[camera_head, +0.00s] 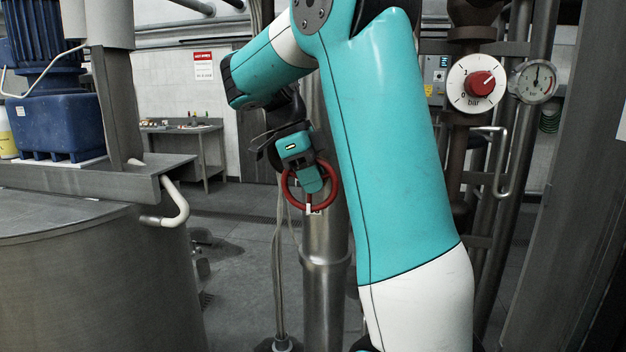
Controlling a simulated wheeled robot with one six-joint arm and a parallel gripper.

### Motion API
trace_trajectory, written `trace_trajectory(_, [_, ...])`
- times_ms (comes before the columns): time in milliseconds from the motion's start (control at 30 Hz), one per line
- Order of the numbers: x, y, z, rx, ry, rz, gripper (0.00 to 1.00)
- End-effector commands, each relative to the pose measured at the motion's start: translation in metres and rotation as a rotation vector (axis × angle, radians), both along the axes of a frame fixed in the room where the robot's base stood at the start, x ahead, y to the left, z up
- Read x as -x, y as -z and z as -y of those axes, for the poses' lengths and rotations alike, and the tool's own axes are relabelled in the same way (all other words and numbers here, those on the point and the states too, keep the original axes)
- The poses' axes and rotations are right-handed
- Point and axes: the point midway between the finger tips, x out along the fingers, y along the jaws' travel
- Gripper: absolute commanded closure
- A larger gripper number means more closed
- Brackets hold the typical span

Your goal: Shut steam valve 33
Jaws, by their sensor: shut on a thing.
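A red ring-shaped handwheel (334,197) sits in front of a vertical steel pipe (325,236) near the middle of the view. A small white tag hangs at its lower rim, too small to read, so I cannot confirm the valve's number. My gripper (312,183) reaches down to the wheel from above and is shut on it. The teal gripper body covers the wheel's upper part and hub. The fingertips and the valve body behind are largely hidden.
A large steel vessel (95,285) with a bent pipe handle (178,205) stands at the left. At the right are a red knob on a white dial (480,83), a pressure gauge (537,81) and vertical pipes. A blue tub (58,125) and a bench (183,130) stand behind.

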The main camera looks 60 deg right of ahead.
Motion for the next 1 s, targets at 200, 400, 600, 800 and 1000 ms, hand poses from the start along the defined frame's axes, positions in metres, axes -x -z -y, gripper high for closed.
trace_trajectory(200, [0.0008,0.0059,0.0005,-0.021,0.0,0.057,1.0])
trace_trajectory(400, [0.0022,0.0093,0.0013,-0.06,0.001,0.157,1.0])
trace_trajectory(600, [0.0031,0.0099,0.002,-0.1,0.0,0.254,1.0])
trace_trajectory(800, [0.0048,0.0096,0.0021,-0.134,0.0,0.337,1.0])
trace_trajectory(1000, [0.0043,0.0098,0.0022,-0.164,0.001,0.405,1.0])
